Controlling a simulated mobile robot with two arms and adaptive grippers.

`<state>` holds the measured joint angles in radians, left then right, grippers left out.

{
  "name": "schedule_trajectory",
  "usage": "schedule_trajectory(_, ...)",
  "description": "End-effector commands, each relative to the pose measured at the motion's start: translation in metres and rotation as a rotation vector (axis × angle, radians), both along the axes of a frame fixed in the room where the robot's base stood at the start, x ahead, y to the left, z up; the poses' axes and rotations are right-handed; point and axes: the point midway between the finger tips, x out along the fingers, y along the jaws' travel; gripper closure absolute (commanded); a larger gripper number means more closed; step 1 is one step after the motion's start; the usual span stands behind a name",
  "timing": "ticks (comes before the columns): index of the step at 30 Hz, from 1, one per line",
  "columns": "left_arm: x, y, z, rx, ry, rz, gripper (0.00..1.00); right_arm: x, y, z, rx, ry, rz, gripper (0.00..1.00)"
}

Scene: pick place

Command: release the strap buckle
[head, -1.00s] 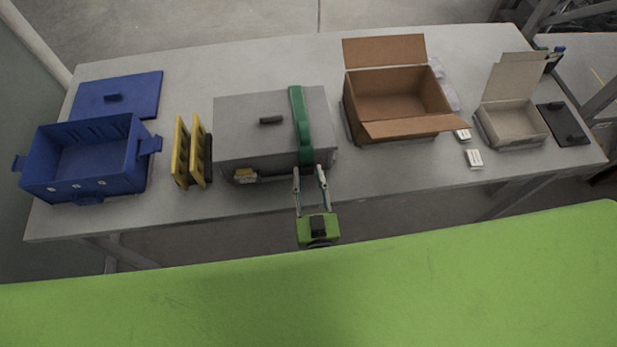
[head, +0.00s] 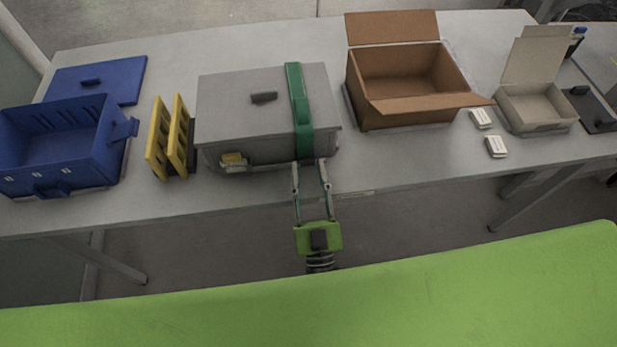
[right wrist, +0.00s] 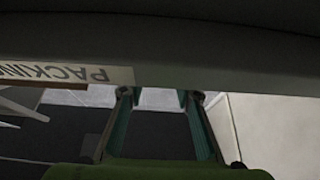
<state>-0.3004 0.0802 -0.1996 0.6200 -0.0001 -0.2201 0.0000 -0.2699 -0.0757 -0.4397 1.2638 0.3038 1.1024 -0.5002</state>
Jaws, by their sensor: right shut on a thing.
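A grey lidded box (head: 225,105) stands on the table, with a green strap (head: 299,95) running over its lid and down its front. My right gripper (head: 309,164) is at the strap's lower end, at the front of the box. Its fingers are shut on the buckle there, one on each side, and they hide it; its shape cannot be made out. In the right wrist view the fingers (right wrist: 160,98) reach up to the table edge, which covers their tips. My left gripper is not in view.
On the table (head: 400,165) are a blue crate (head: 60,150) with its lid (head: 110,75), yellow racks (head: 168,140), an open cardboard box (head: 405,85), a smaller open carton (head: 535,105) and small white packs (head: 496,147). A green surface (head: 400,290) lies in the foreground.

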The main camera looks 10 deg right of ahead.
Motion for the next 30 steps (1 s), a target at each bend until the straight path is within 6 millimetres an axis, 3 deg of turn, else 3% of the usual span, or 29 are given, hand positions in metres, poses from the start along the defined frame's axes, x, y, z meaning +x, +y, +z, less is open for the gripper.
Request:
schedule_trajectory(3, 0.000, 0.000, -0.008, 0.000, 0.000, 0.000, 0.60, -0.001, 0.000, -0.002, 0.001, -0.020, 0.000, 0.91)
schedule_trajectory(13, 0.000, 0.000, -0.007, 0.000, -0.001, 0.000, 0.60, -0.001, 0.000, 0.000, 0.001, -0.023, 0.000, 0.91)
schedule_trajectory(14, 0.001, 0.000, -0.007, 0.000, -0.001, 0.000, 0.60, -0.001, 0.000, 0.000, 0.001, -0.023, 0.000, 0.65)
schedule_trajectory(15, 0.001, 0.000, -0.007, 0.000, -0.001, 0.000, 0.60, -0.001, 0.000, 0.000, 0.001, -0.023, 0.000, 0.54)
schedule_trajectory(16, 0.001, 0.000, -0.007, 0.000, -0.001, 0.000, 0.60, -0.001, 0.000, -0.001, 0.001, -0.023, 0.000, 0.52)
schedule_trajectory(26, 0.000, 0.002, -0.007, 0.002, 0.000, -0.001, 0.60, -0.002, 0.000, -0.002, 0.001, -0.022, 0.000, 0.52)
schedule_trajectory(30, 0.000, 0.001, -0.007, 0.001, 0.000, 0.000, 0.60, -0.012, 0.000, -0.008, 0.000, -0.020, 0.001, 0.52)
